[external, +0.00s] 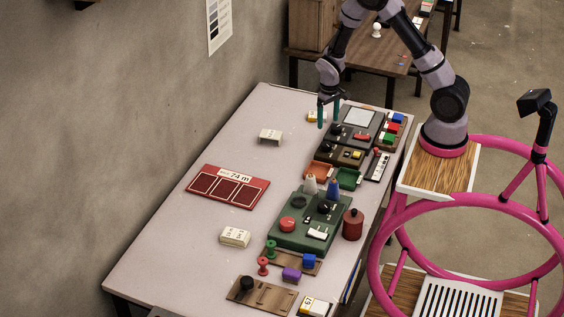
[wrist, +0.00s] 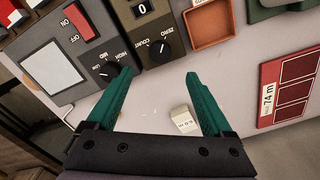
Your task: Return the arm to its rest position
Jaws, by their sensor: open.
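My gripper (external: 328,113) hangs from the arm over the far part of the table, with its teal fingers pointing down. It is near the dark control panel (external: 357,125) and the wall side of the table. In the wrist view my gripper (wrist: 156,98) has its two teal fingers spread wide with nothing held between them.
The pale table (external: 170,240) holds a red board marked 74 m (external: 228,186), a green panel (external: 305,220), an orange tray (external: 318,172), a dark red canister (external: 352,225) and cream blocks (external: 235,237). A wall stands at left. The table's left middle is clear.

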